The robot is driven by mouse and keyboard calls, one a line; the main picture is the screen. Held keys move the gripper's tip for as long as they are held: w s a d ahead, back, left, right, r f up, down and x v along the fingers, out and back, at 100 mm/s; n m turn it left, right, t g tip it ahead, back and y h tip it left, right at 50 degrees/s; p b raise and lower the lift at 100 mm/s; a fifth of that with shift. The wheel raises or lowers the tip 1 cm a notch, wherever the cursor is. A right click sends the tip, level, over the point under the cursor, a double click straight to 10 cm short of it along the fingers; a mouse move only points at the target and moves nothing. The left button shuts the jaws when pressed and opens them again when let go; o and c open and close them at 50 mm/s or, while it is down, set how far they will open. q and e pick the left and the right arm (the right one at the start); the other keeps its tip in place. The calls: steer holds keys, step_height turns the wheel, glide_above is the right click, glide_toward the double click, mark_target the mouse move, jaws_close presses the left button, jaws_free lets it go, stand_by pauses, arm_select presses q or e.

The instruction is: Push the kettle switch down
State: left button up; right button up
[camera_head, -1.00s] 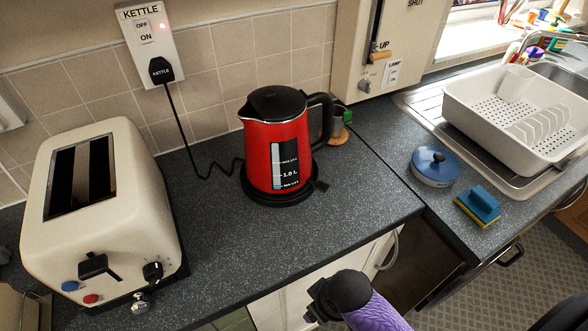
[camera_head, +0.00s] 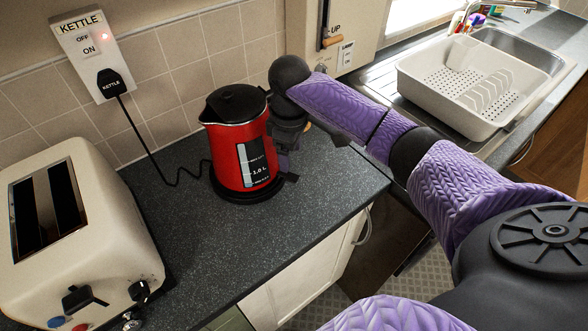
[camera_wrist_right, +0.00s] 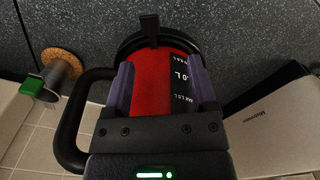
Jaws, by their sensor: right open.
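The red kettle (camera_head: 240,150) with a black lid stands upright on its black base (camera_head: 247,195) on the counter. The kettle switch (camera_head: 290,177) is a small black lever at the base's right side. It also shows in the wrist view (camera_wrist_right: 149,30), beyond my fingertips. My right gripper (camera_head: 284,160) is at the kettle's right side and hides the handle in the head view. In the wrist view my right gripper (camera_wrist_right: 162,85) is open, its two fingers apart with the kettle's red body (camera_wrist_right: 160,85) showing between them. Whether they touch it I cannot tell. My left gripper is not in view.
A cream toaster (camera_head: 75,225) stands left of the kettle. The kettle's plug (camera_head: 113,84) is in a wall socket with a red light, its cord running over the counter. A white dish rack (camera_head: 470,90) is at the right. The counter in front of the kettle is clear.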

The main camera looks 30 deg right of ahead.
mark_target(294, 178)
steer(key=f+b, duration=0.1)
steer(key=f, duration=0.1)
steer(key=d+f+b, duration=0.1)
steer(key=f, duration=0.2)
steer(key=f+b, duration=0.1)
steer(key=f, duration=0.2)
steer(key=shift+w+d+f, duration=0.1)
steer(key=shift+w+d, duration=0.05)
steer(key=shift+w, duration=0.15)
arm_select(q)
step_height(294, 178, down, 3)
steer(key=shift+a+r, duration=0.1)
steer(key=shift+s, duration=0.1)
arm_select(e)
steer(key=shift+c, duration=0.3)
